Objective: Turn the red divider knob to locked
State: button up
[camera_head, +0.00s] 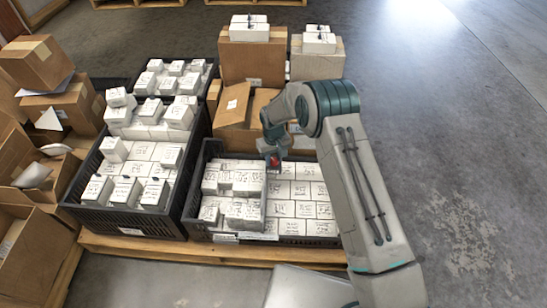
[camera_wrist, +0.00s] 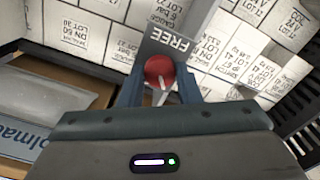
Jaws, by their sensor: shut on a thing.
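The red divider knob (camera_wrist: 159,71) is round with a pale pointer line on its face. In the wrist view it sits between the two fingers of my gripper (camera_wrist: 160,88), which is shut on it. A grey plate (camera_wrist: 172,45) behind the knob carries the word FREE, upside down in this view. A grey divider strip (camera_wrist: 205,22) runs up from the knob between the white boxes. In the head view the knob (camera_head: 274,161) shows as a small red spot at my gripper (camera_head: 274,157), at the back of the front right crate.
The front right black crate (camera_head: 192,222) holds several white labelled boxes on a wooden pallet (camera_head: 150,248). Another black crate (camera_head: 75,206) stands to the left. Cardboard boxes (camera_head: 253,58) stand behind, and more lie at far left. The floor at right (camera_head: 470,170) is clear.

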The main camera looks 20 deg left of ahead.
aim_at(273, 160)
dwell(0.4)
jog(key=o, duration=1)
jog(key=shift+c, duration=0.2)
jog(key=shift+r, duration=0.1)
notch_tip(273, 160, up, 14)
jog(key=p, duration=0.4)
